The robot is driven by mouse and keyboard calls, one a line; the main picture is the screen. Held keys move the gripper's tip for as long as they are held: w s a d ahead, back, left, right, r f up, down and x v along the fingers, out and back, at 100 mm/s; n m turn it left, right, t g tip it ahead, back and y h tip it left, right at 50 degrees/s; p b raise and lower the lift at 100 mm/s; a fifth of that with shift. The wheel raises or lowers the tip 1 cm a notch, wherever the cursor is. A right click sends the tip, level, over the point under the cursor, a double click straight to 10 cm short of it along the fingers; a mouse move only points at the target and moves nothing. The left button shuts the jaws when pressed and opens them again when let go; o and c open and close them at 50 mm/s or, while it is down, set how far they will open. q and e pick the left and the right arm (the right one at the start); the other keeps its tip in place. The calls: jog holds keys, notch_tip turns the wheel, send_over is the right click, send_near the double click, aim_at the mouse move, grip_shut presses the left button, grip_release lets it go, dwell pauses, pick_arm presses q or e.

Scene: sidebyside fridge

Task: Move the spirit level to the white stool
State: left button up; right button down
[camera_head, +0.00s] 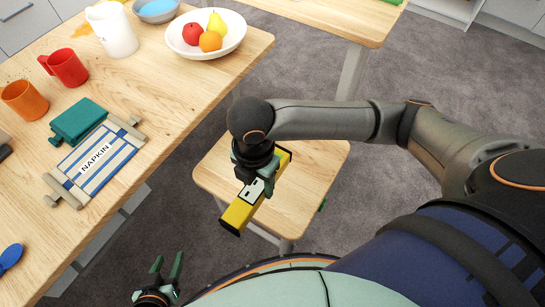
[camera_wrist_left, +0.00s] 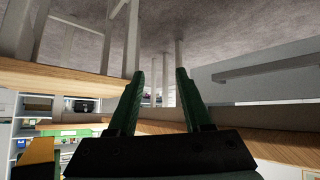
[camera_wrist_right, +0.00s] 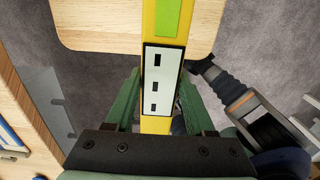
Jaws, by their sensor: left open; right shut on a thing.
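The yellow spirit level (camera_head: 236,215) with black ends is held in my right gripper (camera_head: 258,178). In the right wrist view the fingers are shut around the middle of the spirit level (camera_wrist_right: 150,20), by its white label. The stool (camera_head: 312,180) has a light wood top and pale legs, and lies below the level in the head view. The stool top also shows behind the level in the right wrist view (camera_wrist_right: 100,30). The height of the level above it cannot be told exactly. My left gripper (camera_head: 168,268) is open and empty near the bottom left; its spread fingers show in the left wrist view (camera_wrist_left: 158,75).
A wooden table (camera_head: 165,110) on the left bears a napkin (camera_head: 95,160), a teal item (camera_head: 77,121), a red mug (camera_head: 64,68), an orange mug (camera_head: 24,100), a white pitcher (camera_head: 113,30) and a fruit bowl (camera_head: 232,28). Another table (camera_head: 335,15) stands behind. Grey floor (camera_head: 370,215) surrounds the stool.

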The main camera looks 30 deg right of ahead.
jog(key=w+d+f+b, duration=0.1)
jog(key=w+d+f, duration=0.1)
jog(key=w+f, duration=0.1)
jog(key=w+d+f+b, duration=0.1)
jog(key=w+d+f, duration=0.1)
jog(key=w, duration=0.2)
jog(key=w+d+f+b, duration=0.1)
jog(key=w+d+f, duration=0.2)
jog(key=shift+w+d+f, duration=0.1)
jog(key=shift+w+f, duration=0.1)
jog(key=shift+f, duration=0.15)
jog(key=shift+w+d+f, duration=0.1)
jog(key=shift+w+f, duration=0.05)
jog(key=shift+f, duration=0.1)
jog(key=shift+w+d+f+b, duration=0.1)
jog(key=shift+f+b, duration=0.05)
jog(key=shift+b, duration=0.15)
notch_tip(320, 180, down, 4)
jog(key=shift+w+d+r+b, duration=0.15)
jog(key=shift+r+b, duration=0.1)
jog(key=shift+b, duration=0.3)
pick_arm(q)
notch_tip(320, 180, down, 3)
jog(key=shift+f, duration=0.15)
pick_arm(e)
jog(key=shift+r, duration=0.1)
jog(key=shift+c, duration=1.3)
grip_release()
